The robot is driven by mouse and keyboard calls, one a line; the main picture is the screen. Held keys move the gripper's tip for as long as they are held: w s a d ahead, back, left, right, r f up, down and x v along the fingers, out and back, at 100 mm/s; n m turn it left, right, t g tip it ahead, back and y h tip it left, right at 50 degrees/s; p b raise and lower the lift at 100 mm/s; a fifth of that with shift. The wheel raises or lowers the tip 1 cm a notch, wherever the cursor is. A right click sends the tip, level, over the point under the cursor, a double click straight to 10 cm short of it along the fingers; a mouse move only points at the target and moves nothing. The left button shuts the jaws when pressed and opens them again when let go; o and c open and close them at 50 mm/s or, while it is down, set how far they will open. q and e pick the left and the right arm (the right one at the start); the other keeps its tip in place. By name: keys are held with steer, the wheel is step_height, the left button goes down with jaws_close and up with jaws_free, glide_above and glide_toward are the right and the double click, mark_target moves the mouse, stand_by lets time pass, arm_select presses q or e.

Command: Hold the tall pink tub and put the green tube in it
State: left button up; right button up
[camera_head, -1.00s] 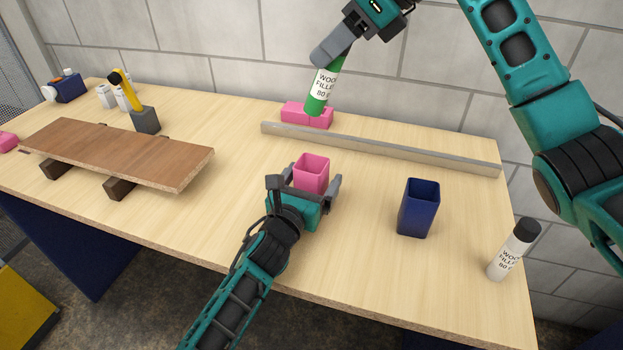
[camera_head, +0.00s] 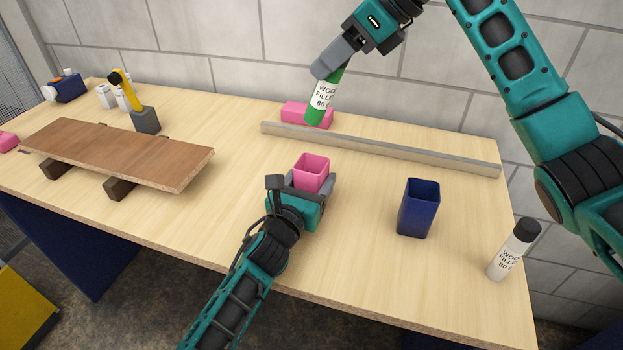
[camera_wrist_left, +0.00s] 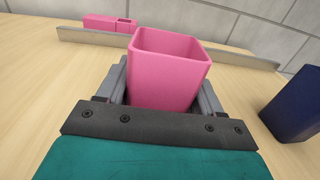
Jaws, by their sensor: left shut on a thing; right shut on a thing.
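The tall pink tub (camera_head: 311,170) stands upright on the table with its open top up. My left gripper (camera_head: 307,186) is shut on it from the front. In the left wrist view the tub (camera_wrist_left: 167,72) sits between the two grey fingers, and the part of its inside that shows is empty. The green tube (camera_head: 321,98), with a white "wood filler" label, is held in the air, slightly tilted, above and behind the tub. My right gripper (camera_head: 333,62) is shut on its upper end, which the fingers hide. The tube's lower end is apart from the tub.
A metal bar (camera_head: 380,149) lies behind the tub, with a pink block-like container (camera_head: 295,112) beyond it. A dark blue tub (camera_head: 418,208) and a white bottle (camera_head: 512,250) stand to the right. A brown board (camera_head: 115,152) rests on supports at the left.

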step_height(320, 180, down, 11)
stand_by(1.3)
steer(key=shift+f, duration=0.1)
steer(key=o, duration=1.2)
steer(key=shift+d, duration=0.1)
steer(key=v, duration=1.2)
arm_select(q)
steer(key=o, duration=1.1)
steer(key=v, duration=1.2)
